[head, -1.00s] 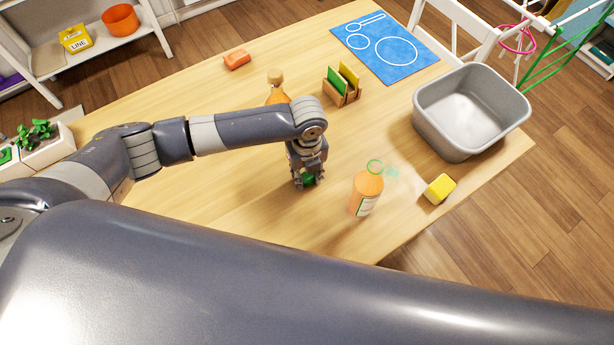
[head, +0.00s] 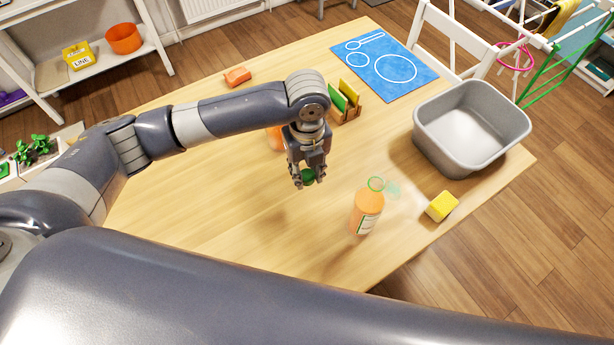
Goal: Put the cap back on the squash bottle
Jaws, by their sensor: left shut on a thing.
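My left gripper (head: 307,180) is shut on a small green cap (head: 308,176) and holds it over the middle of the table. The orange squash bottle (head: 366,212) stands upright to the right of the gripper and nearer the front edge. It has a pale label and a green ring at its open-looking top. The cap and the bottle are apart. The fingers partly hide the cap. My right gripper is not in view.
A yellow sponge (head: 441,207) and a grey basin (head: 424,141) are right of the bottle. A wooden holder (head: 350,112), a blue mat (head: 366,68) and an orange block (head: 237,76) lie farther back. My left arm partly hides another orange bottle (head: 274,138). The table's front left is clear.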

